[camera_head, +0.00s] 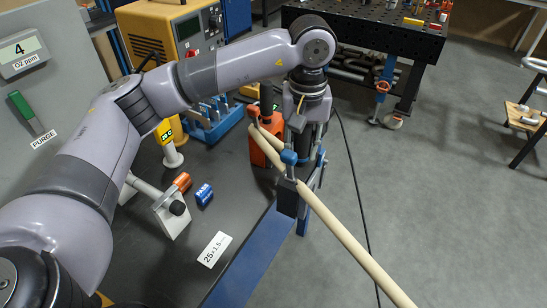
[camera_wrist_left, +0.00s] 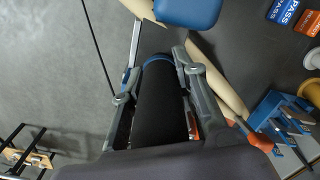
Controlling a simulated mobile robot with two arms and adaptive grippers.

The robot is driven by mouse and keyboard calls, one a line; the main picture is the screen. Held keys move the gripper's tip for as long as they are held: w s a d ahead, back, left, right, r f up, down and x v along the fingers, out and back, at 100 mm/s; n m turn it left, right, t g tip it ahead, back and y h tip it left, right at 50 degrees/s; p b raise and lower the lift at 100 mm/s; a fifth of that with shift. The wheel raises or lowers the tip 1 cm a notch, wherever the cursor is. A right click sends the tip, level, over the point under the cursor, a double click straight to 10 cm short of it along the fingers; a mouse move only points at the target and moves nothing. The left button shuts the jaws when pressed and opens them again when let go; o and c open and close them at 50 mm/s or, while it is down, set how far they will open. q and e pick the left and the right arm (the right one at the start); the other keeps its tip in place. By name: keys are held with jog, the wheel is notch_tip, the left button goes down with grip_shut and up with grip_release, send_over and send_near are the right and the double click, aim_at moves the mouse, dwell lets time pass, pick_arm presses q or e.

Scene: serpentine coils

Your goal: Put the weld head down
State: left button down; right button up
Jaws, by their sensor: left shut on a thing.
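The weld head is a black cylinder with a blue ring at its far end in the left wrist view (camera_wrist_left: 160,108). It lies between the two fingers of my left gripper (camera_wrist_left: 152,80), which is shut on it. In the head view my left gripper (camera_head: 307,148) points down beside the beige tube (camera_head: 345,236), close to the blue-topped clamp (camera_head: 289,158). The weld head is mostly hidden there by the fingers and clamp. Whether it touches anything below cannot be told. My right gripper is not in view.
An orange object (camera_head: 263,148) stands behind the tube. A blue rack (camera_head: 213,121) stands further back. Open grey floor (camera_head: 450,210) lies to the right.

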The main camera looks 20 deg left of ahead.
pick_arm(q)
jog(key=a+f+p, duration=0.1)
jog(key=a+p, duration=0.2)
jog(key=a, duration=0.5)
jog(key=w+a+f+p, duration=0.1)
jog(key=a+f+p, duration=0.1)
jog(key=a, duration=0.7)
jog(key=shift+p, duration=0.85)
jog(key=c, duration=1.7)
grip_release()
jog(key=shift+s+f, duration=0.1)
jog(key=shift+f, duration=0.1)
jog(key=o, duration=0.5)
jog(key=shift+r, duration=0.1)
jog(key=shift+c, duration=0.2)
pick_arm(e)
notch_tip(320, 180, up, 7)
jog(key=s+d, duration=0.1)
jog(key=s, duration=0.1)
